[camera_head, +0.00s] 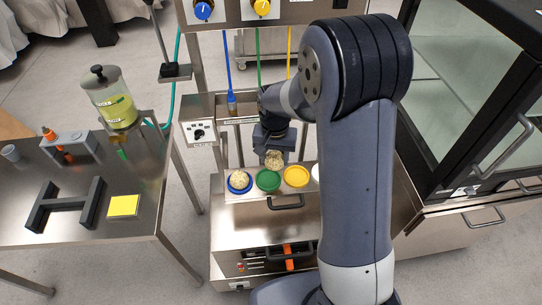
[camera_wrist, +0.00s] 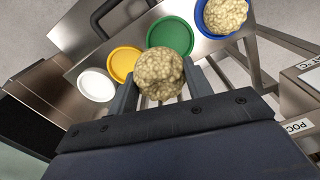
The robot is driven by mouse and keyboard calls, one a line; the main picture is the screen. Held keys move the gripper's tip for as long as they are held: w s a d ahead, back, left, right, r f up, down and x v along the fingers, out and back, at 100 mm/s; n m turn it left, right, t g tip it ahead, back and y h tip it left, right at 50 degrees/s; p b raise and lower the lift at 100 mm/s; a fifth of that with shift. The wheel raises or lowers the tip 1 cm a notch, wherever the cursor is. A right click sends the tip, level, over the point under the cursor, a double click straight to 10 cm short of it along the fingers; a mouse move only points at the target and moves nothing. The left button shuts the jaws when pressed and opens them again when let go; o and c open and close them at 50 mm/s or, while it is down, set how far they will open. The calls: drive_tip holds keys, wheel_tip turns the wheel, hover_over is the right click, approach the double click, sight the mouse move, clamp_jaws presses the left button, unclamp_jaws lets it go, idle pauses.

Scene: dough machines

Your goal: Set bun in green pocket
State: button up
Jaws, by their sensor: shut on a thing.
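My gripper (camera_head: 274,152) is shut on a pale, lumpy bun (camera_head: 274,160), held above the tray near the green pocket. In the wrist view the bun (camera_wrist: 160,74) sits between the two fingers of my gripper (camera_wrist: 161,80). The green pocket (camera_head: 268,181) looks empty; it also shows in the wrist view (camera_wrist: 170,34), just beyond the held bun. A second bun (camera_head: 239,179) sits in the blue pocket (camera_head: 231,189) to its left. The yellow pocket (camera_head: 297,176) on its right is empty. A white pocket (camera_wrist: 96,85) is also empty.
The pockets are in a metal tray drawer (camera_head: 230,198) with a dark handle (camera_head: 286,204). Above stands a dispenser with blue, green and yellow tubes (camera_head: 258,60). A side table (camera_head: 90,215) at left holds a jar (camera_head: 112,98) and a yellow pad (camera_head: 124,206). A glass-door cabinet (camera_head: 470,110) stands at right.

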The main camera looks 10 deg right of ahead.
drive_tip(key=shift+w+a+f+m, duration=0.2)
drive_tip(key=shift+a+m, duration=0.1)
drive_tip(key=shift+a, duration=0.65)
drive_tip(key=shift+r, duration=0.1)
drive_tip(key=shift+f+b, duration=2.45)
drive_tip(key=shift+f, duration=0.9)
drive_tip(key=shift+f, duration=0.45)
drive_tip(key=o, duration=1.1)
